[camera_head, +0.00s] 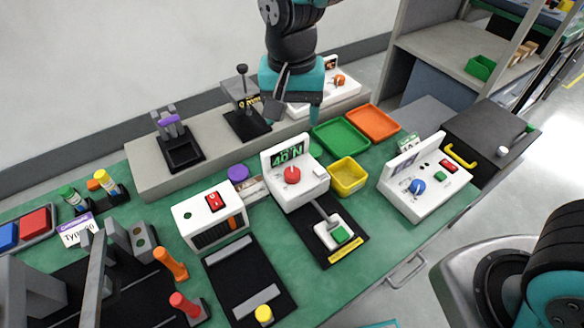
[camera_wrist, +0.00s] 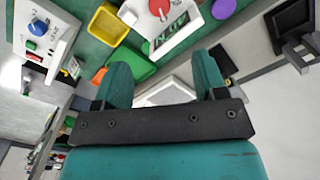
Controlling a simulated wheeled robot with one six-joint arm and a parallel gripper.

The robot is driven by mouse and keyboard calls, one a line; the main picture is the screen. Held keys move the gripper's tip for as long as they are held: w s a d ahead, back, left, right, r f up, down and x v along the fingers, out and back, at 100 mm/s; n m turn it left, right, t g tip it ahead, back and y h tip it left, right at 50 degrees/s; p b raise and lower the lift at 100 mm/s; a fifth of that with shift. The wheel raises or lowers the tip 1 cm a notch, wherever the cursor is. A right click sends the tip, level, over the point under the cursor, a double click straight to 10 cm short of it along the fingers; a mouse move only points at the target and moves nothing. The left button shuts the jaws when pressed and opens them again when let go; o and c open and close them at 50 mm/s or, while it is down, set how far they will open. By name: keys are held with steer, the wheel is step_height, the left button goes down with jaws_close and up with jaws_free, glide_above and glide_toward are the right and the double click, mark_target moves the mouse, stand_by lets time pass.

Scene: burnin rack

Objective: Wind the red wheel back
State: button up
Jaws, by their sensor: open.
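The red wheel (camera_head: 292,174) is a round red knob on the front of a white box (camera_head: 307,190) whose green display reads "40 N". It also shows at the top edge of the wrist view (camera_wrist: 160,8), with a pale mark across it. My gripper (camera_head: 295,106) hangs above and behind this box, clear of the wheel. In the wrist view its two teal fingers (camera_wrist: 162,70) stand apart with nothing between them. An orange-red knob (camera_head: 339,80) sits on another white device at the back, partly behind my gripper.
A yellow bin (camera_head: 347,188) stands right of the box, with green (camera_head: 340,147) and orange (camera_head: 372,132) trays behind. A white device with a blue knob (camera_head: 417,186) is at the right. A black plate with a lever and green pad (camera_head: 340,235) lies in front.

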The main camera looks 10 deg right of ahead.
mark_target(292, 172)
step_height(292, 172, down, 16)
steer(key=shift+r+p, duration=0.1)
steer(key=shift+p, duration=0.6)
steer(key=c, duration=0.9)
